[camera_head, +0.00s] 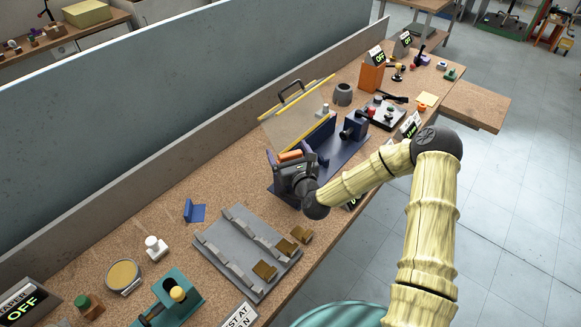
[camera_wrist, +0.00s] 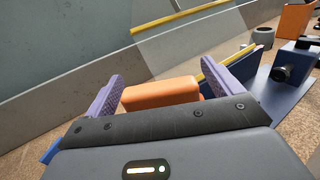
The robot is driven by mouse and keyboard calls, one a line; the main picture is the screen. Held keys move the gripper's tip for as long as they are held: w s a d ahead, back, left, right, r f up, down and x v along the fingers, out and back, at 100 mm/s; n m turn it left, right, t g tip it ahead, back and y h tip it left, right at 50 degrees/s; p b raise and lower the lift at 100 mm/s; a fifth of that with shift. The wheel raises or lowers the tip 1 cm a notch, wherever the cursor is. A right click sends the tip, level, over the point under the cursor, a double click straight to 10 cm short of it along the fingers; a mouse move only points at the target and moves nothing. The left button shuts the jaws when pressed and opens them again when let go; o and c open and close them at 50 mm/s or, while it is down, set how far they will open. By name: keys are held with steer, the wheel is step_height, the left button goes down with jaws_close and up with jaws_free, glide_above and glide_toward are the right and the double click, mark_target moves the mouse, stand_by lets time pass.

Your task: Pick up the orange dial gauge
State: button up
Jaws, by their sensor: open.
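The orange dial gauge (camera_head: 289,156) shows as a small orange body at the near end of the dark blue fixture, mostly beside my gripper (camera_head: 288,166). In the wrist view the orange dial gauge (camera_wrist: 160,92) appears as a rounded orange block lying between the two purple fingers of my gripper (camera_wrist: 164,86). The fingers are apart, one on each side of it, with visible gaps. No dial face shows, and its lower part is hidden by my gripper's body.
The dark blue fixture (camera_head: 345,150) with a clear yellow-edged guard (camera_head: 300,115) stands right behind my gripper. A grey tray (camera_head: 225,262) with several brown blocks lies nearer. A blue angle bracket (camera_head: 194,210) sits left, and a grey wall runs along the bench's back.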

steer(key=c, duration=1.8)
step_height(320, 180, up, 10)
steer(key=shift+r+b, duration=0.1)
steer(key=shift+b, duration=0.5)
